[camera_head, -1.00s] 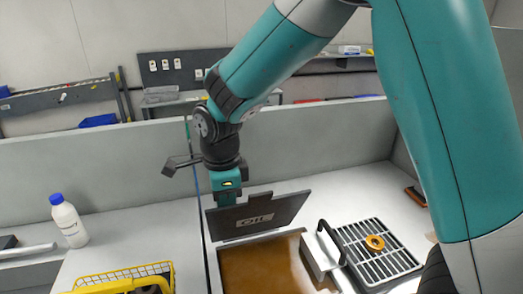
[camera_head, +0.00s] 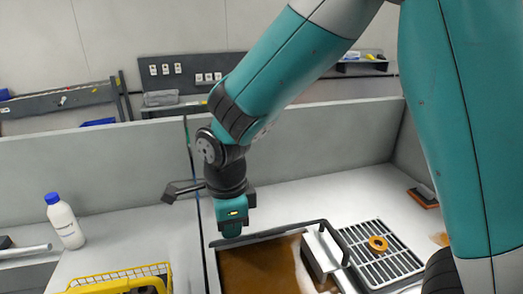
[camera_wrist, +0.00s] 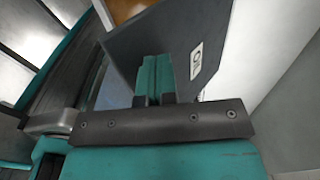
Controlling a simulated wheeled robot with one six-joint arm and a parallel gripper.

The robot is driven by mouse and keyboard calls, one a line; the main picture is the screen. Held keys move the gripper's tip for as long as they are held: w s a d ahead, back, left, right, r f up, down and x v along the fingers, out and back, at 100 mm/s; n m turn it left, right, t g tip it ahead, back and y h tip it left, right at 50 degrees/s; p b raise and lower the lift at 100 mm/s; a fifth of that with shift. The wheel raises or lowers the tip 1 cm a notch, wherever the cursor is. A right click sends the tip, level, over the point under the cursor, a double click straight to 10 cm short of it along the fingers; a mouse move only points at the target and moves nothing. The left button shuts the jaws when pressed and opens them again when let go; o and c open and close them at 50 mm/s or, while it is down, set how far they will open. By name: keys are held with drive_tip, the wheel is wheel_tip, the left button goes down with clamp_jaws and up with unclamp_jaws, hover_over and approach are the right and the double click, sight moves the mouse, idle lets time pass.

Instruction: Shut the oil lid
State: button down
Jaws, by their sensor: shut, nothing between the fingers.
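The dark oil lid (camera_head: 268,237) shows nearly edge-on in the head view, a thin bar along the far side of the brown oil vat (camera_head: 262,268). The oil surface is still exposed. In the wrist view the lid (camera_wrist: 150,40) is a dark panel with a white OIL label (camera_wrist: 196,60). My gripper (camera_head: 231,232) is at the lid's far side, near its left end. Its teal fingers (camera_wrist: 153,75) are together and empty, close against the labelled face in the wrist view. I cannot tell whether they touch it.
A yellow basket (camera_head: 120,278) and white bottle (camera_head: 66,223) are at left. Bare counter lies behind the vat.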

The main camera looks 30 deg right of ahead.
sight(260, 234)
drive_tip(key=shift+s+a+f, duration=0.1)
drive_tip(key=shift+s+f, duration=0.4)
drive_tip(key=shift+s, duration=0.1)
drive_tip(key=shift+f+b, duration=0.1)
drive_tip(key=shift+b, duration=0.2)
drive_tip(key=s+f+b, duration=0.1)
drive_tip(key=f+b, duration=0.1)
drive_tip(key=s+f+b, duration=0.1)
drive_tip(key=f, duration=0.1)
drive_tip(key=shift+s+a, duration=0.3)
drive_tip(key=shift+s, duration=0.05)
wheel_tip(260, 234, up, 9)
drive_tip(key=p, duration=0.8)
drive_tip(key=shift+p, duration=0.3)
